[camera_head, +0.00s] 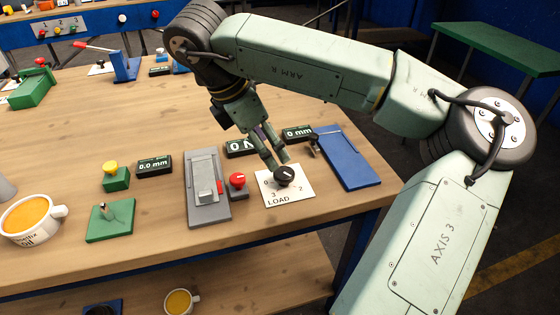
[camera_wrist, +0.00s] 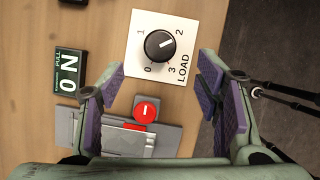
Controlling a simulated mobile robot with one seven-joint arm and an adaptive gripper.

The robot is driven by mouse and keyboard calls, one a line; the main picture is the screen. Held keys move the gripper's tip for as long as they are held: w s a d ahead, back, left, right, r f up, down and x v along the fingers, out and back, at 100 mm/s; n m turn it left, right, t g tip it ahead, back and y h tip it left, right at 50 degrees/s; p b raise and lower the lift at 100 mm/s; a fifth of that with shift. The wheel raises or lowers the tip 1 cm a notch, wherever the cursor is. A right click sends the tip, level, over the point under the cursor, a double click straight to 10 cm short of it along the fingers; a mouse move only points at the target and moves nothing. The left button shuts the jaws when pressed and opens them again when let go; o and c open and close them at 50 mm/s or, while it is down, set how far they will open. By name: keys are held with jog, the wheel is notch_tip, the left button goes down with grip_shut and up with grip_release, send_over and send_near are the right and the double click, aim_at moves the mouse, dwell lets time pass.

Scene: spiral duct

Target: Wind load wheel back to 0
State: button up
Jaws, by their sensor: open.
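The load wheel (camera_head: 284,174) is a black round knob on a white plate (camera_head: 270,195) marked LOAD with 0, 1, 2 and 3. In the wrist view the wheel (camera_wrist: 159,45) shows a white pointer line aimed to the upper right, roughly toward the 2. My gripper (camera_head: 277,165) is open, with its fingertips close above and behind the wheel in the head view. In the wrist view my gripper's (camera_wrist: 158,92) purple-padded fingers stand wide apart, with the wheel beyond their tips. Nothing is between the pads; contact with the wheel cannot be seen.
A red knob (camera_head: 237,180) sits beside a grey slide fixture (camera_head: 207,196) left of the plate. A PULL display (camera_wrist: 70,72) reads 0 N. A blue fixture (camera_head: 347,160) stands right. A green block with a yellow button (camera_head: 115,177) and a cup (camera_head: 30,220) are farther left.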

aim_at(283, 173)
jog(key=p+x, duration=0.2)
jog(key=x, duration=0.6)
jog(key=shift+f, duration=0.3)
jog(key=shift+c, duration=0.3)
jog(key=c, duration=1.1)
